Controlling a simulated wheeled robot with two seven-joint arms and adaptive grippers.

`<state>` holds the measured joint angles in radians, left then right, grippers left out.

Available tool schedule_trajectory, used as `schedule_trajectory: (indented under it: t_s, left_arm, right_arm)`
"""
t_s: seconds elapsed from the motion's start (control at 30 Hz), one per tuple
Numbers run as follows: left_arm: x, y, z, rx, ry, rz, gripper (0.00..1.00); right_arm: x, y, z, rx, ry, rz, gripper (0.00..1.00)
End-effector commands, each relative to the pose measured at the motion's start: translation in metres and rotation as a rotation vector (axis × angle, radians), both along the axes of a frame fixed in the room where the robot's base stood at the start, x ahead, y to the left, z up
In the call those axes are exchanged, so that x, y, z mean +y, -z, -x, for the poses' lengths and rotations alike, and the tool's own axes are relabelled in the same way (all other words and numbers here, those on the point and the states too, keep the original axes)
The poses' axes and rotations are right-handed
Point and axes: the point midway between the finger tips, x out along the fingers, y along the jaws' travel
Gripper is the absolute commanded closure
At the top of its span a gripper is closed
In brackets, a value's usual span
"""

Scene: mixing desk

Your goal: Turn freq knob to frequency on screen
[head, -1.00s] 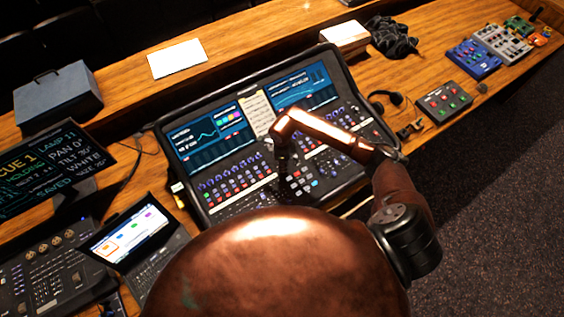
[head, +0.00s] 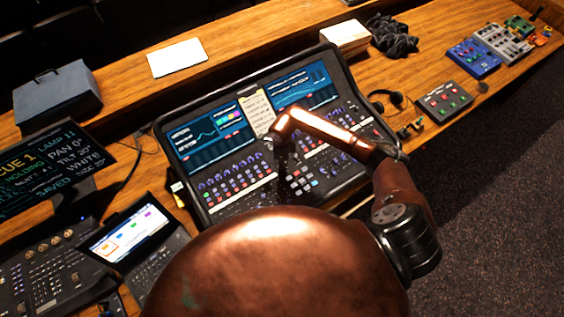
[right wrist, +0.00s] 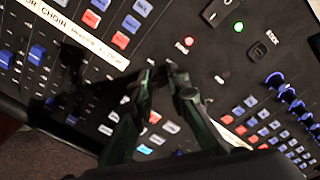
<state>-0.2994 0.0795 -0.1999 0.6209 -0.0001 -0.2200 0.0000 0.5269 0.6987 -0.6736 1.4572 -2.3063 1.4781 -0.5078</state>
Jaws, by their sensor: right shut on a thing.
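My left gripper is out of view.
Blue knobs (right wrist: 286,91) and rows of small buttons lie close around the right gripper. A paper sheet (head: 257,112) sits between the screens. A laptop (head: 130,235) and another console (head: 45,270) stand at lower left. A headset (head: 388,100) and small boxes lie to the right.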

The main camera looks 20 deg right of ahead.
Motion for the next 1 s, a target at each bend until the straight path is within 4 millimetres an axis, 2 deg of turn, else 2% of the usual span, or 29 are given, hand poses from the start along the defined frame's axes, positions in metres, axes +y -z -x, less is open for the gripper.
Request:
schedule_trajectory:
  t_s: [0.27, 1.0]
  left_arm:
    - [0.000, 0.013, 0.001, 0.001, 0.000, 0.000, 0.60]
    - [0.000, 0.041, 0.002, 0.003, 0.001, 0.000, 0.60]
  right_arm:
    - [-0.001, 0.001, -0.001, 0.000, 0.181, -0.018, 1.00]
    - [-0.003, 0.000, -0.001, 0.012, 0.879, -0.090, 1.00]
